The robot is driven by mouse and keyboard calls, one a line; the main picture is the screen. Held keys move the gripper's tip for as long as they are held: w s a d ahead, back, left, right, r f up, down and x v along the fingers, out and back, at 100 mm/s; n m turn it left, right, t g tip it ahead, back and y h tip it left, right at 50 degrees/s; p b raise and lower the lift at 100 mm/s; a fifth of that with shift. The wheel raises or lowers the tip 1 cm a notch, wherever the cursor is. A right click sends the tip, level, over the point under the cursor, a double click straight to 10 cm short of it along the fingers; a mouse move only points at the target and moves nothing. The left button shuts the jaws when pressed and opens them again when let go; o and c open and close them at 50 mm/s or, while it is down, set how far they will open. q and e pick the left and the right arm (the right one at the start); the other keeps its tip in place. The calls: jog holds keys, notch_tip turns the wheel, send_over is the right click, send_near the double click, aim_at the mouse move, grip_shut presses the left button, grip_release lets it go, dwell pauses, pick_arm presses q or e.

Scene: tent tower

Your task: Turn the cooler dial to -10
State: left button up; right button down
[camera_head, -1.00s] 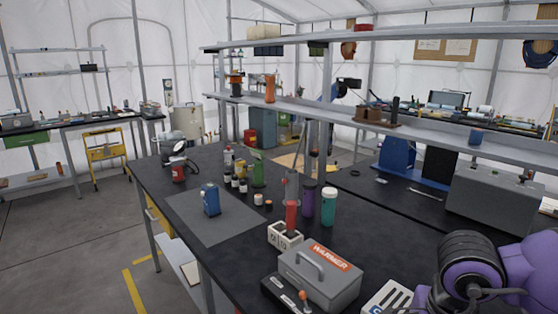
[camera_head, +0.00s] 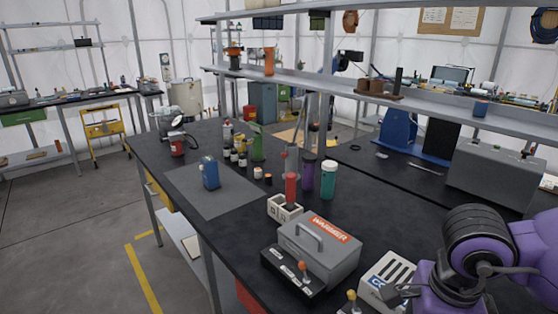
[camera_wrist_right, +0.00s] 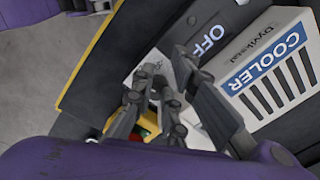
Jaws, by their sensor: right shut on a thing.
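The cooler (camera_head: 388,270) is a white box with a blue label and dark slots, at the bottom right of the head view. It also shows in the right wrist view (camera_wrist_right: 262,68), beside a dark panel marked OFF (camera_wrist_right: 207,40). A small yellowish knob (camera_head: 352,296) stands in front of the cooler, low in the head view. My right gripper (camera_wrist_right: 165,72) is beside the cooler and its panel. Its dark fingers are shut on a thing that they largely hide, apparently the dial. The dial's setting cannot be read. My left gripper is not in view.
A grey warmer (camera_head: 318,252) with an orange knob stands left of the cooler. A white block with a red-handled item (camera_head: 290,190), a purple bottle (camera_head: 308,172) and a teal cup (camera_head: 328,180) stand behind. A shelf (camera_head: 330,90) runs above the bench.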

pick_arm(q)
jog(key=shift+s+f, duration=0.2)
pick_arm(e)
jog(key=shift+s+a+f+g, duration=0.1)
jog(key=shift+s+f+g, duration=0.2)
jog(key=shift+s+f, duration=0.5)
jog(key=shift+a, duration=0.2)
jog(key=shift+r, duration=0.3)
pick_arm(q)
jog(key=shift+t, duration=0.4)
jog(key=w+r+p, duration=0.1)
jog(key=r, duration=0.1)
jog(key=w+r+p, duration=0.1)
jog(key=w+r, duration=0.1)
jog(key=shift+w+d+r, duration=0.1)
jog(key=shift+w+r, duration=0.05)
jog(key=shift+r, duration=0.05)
pick_arm(e)
notch_tip(320, 180, up, 6)
jog(key=shift+w, duration=0.4)
pick_arm(q)
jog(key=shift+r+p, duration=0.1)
jog(key=shift+p, duration=0.2)
pick_arm(e)
jog(key=shift+s+r, duration=0.1)
